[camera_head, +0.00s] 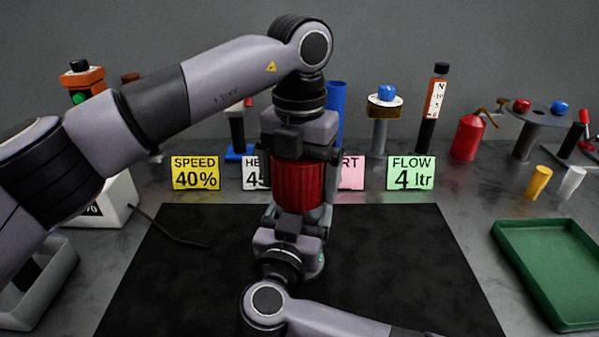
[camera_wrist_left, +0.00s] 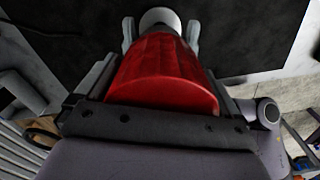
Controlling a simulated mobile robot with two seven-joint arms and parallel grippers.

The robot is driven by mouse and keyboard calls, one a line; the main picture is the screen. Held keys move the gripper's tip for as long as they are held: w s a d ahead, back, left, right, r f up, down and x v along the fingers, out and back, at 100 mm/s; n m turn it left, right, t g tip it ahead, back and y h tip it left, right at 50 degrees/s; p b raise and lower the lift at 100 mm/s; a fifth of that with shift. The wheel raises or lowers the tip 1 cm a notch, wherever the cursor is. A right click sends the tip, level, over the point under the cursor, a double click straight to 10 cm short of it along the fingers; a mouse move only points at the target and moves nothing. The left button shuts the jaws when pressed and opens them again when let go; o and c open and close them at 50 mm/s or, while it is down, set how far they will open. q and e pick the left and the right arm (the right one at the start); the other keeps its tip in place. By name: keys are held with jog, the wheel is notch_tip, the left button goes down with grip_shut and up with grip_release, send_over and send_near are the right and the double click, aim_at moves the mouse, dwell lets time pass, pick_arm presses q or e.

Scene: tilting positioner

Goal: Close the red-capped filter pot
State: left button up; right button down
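The ribbed red cap (camera_head: 298,184) stands upright near the middle of the head view, under my left gripper (camera_head: 298,212). My left gripper points down, with one finger along each side of the cap, and looks shut on it. In the left wrist view the red cap (camera_wrist_left: 165,75) fills the space between the fingers (camera_wrist_left: 160,35). A pale round part (camera_wrist_left: 160,16), seemingly of the pot, shows beyond it. My right gripper (camera_head: 290,228) is just in front, low against the pot. Its fingers and most of the pot body (camera_head: 318,265) are hidden, as is the seam between cap and pot.
A black mat (camera_head: 400,260) lies in front, mostly clear at both sides. Signs for speed (camera_head: 196,173) and flow (camera_head: 410,173) stand behind it. A green tray (camera_head: 552,265) is at right, and a grey bin (camera_head: 50,285) at left. Several stands line the back.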

pick_arm(q)
jog(key=c, duration=0.7)
pick_arm(e)
jog(key=shift+r, duration=0.2)
pick_arm(q)
jog(key=m, duration=0.4)
jog(key=shift+m, duration=0.4)
jog(key=o, duration=0.9)
jog(key=shift+o, duration=0.2)
jog(key=shift+r, duration=0.15)
notch_tip(320, 180, up, 12)
jog(key=shift+f, duration=0.1)
